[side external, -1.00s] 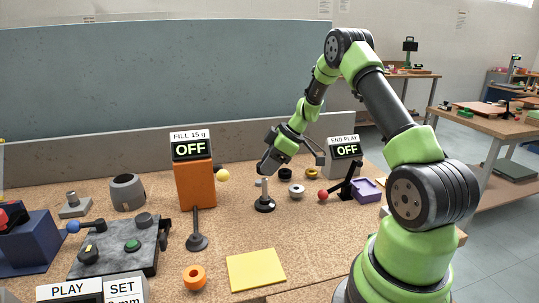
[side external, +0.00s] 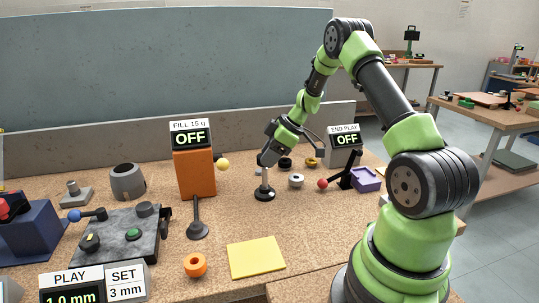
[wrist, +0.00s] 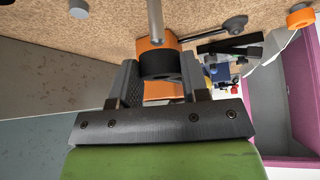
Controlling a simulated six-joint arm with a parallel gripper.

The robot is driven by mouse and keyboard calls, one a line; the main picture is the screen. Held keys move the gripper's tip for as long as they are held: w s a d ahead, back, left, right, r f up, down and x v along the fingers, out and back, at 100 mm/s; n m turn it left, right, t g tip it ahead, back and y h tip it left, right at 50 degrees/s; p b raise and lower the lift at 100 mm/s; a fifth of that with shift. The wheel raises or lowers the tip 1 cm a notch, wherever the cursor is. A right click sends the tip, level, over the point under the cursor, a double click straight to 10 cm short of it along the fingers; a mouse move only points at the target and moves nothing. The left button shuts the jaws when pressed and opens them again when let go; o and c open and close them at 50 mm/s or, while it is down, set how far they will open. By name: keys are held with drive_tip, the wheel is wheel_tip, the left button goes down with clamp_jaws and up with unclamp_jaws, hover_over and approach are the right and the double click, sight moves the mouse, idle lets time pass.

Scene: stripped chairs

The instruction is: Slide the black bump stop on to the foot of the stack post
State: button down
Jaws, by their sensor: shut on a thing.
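The stack post (side external: 264,182) stands upright on a round black base on the bench. In the wrist view, its bare silver rod (wrist: 155,18) runs in from the top edge to the held part. My gripper (side external: 267,161) is low over the post, tilted. It is shut on the black bump stop (wrist: 160,66), a thick dark ring between the two fingers in the wrist view.
An orange box (side external: 194,172) with a FILL display stands left. A yellow sheet (side external: 256,257) lies in front, with bare bench before the post.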

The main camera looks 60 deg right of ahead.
drive_tip(key=shift+f, duration=3.65)
drive_tip(key=c, duration=0.5)
unclamp_jaws()
drive_tip(key=shift+c, duration=0.2)
